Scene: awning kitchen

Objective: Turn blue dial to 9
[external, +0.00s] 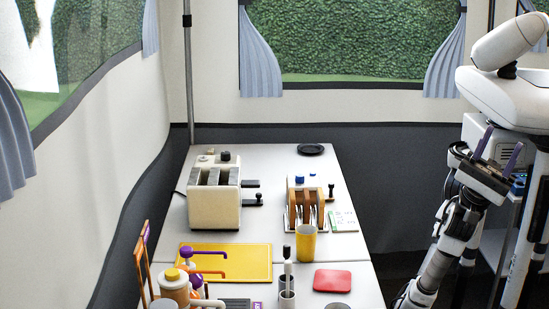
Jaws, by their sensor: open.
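Two small blue pieces, one larger blue knob (299,180) and a smaller one beside it, show at the back top of a small white and brown appliance (293,208) on the table. They look like the blue dial, but their markings and setting are too small to read. My gripper (503,139) is at the right, off the table and well away from the appliance. Its two purple fingers point up and stand apart, with nothing between them.
A large cream toaster (214,208) stands left of the appliance. A yellow cup (306,243), red block (332,280) and yellow board (222,262) lie nearer the front. A black plate (311,149) is at the back. Floor separates my arm from the table's right edge.

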